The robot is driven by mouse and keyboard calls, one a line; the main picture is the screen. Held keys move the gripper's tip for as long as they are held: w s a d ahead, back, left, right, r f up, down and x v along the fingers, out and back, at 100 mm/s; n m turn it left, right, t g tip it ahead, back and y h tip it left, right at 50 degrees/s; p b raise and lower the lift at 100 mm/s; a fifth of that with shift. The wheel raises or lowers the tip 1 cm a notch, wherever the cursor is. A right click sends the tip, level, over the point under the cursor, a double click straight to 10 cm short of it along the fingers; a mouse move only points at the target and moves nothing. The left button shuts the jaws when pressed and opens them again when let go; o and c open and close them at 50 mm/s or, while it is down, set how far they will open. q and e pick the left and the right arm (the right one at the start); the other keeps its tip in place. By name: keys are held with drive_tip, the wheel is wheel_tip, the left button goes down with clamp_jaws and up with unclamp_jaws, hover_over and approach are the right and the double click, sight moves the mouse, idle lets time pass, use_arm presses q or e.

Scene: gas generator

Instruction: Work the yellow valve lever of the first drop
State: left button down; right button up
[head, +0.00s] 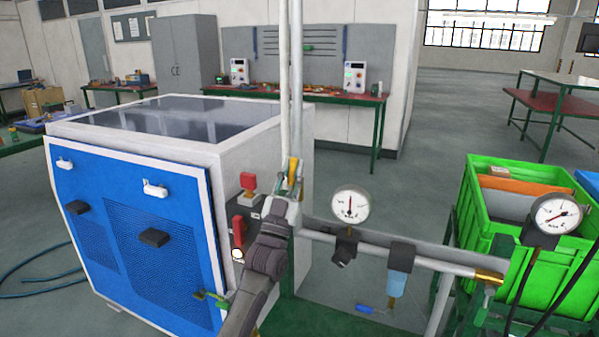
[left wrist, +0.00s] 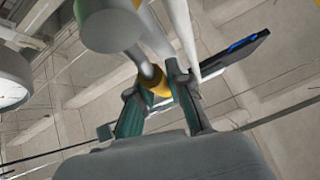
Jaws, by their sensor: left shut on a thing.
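The yellow valve lever (head: 293,168) sits at the lower end of the vertical pale pipes (head: 284,90) in the head view. My left gripper (head: 289,186) reaches up to it from below. In the left wrist view the yellow part (left wrist: 157,84) shows between the fingers of my left gripper (left wrist: 163,92), which are shut on it. The fingers and wrist hide part of the lever and the valve body. My right gripper is not in view.
A round gauge (head: 350,203) stands close right of the valve, above a horizontal pipe (head: 440,265) with a blue-bowled filter (head: 397,284). The blue-and-white cabinet (head: 150,245) is close on the left. A green crate (head: 487,213) and a second gauge (head: 557,213) are at right.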

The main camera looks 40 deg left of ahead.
use_arm(q)
drive_tip(key=shift+s+a+n+g+y, duration=0.1)
drive_tip(key=shift+a+n+g+y, duration=0.15)
drive_tip(key=shift+n+y, duration=0.45)
drive_tip(key=shift+w+a+n+g+y, duration=0.1)
drive_tip(key=shift+n+g+y, duration=0.25)
drive_tip(key=shift+n+y, duration=0.4)
drive_tip(key=shift+s+a+n+g+y, duration=0.1)
drive_tip(key=shift+a+n+g+y, duration=0.15)
drive_tip(key=shift+n+y, duration=0.45)
drive_tip(key=shift+n, duration=0.25)
drive_tip(key=c, duration=1.1)
unclamp_jaws()
drive_tip(key=v, duration=1.2)
drive_tip(key=shift+r, duration=0.1)
